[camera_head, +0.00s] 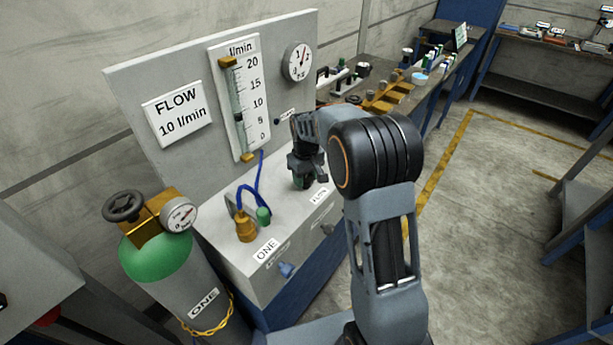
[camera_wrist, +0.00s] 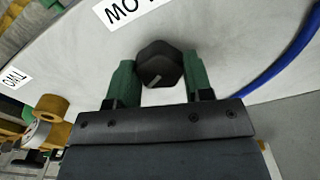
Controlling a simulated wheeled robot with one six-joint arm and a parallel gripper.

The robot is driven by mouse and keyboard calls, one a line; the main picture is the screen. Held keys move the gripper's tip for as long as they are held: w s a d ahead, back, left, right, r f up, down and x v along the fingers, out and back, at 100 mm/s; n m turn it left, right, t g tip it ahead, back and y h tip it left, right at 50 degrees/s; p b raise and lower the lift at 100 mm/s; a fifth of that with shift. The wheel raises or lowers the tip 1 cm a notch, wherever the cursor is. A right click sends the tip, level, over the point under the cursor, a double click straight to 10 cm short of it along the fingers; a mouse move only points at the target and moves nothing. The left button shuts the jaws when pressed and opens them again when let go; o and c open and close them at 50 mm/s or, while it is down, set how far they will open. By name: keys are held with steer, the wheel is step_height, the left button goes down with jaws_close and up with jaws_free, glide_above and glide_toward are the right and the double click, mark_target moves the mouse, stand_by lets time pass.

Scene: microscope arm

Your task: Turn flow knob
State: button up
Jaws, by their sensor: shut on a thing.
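The flow knob (camera_wrist: 160,64) is a dark, many-sided knob with a pale pointer line, upper middle in the wrist view. My gripper (camera_wrist: 158,80) has its two green fingers on either side of it, shut on it. In the head view my gripper (camera_head: 302,178) points down at the top of the grey console (camera_head: 222,205), and the knob is hidden there. The flow gauge (camera_head: 240,95), marked 0 to 20 l/min, stands on the upright panel. A dark float shows in its tube, roughly between 5 and 10. A sign (camera_head: 178,112) reads "FLOW 10 l/min".
A blue hose (camera_head: 252,190) and brass fitting (camera_head: 246,228) stand left of my gripper. A gas cylinder (camera_head: 170,265) labelled ONE is at the front left. A round pressure dial (camera_head: 298,61) is on the panel. A cluttered bench runs behind; open floor lies right.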

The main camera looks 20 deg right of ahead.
mark_target(306, 178)
steer(key=shift+w+r, duration=0.2)
steer(key=o, duration=0.6)
steer(key=shift+c, duration=0.2)
steer(key=o, duration=0.4)
steer(key=shift+f, duration=0.15)
steer(key=shift+c, duration=0.2)
steer(key=shift+s, duration=0.1)
step_height(306, 178, up, 14)
steer(key=shift+f, duration=0.1)
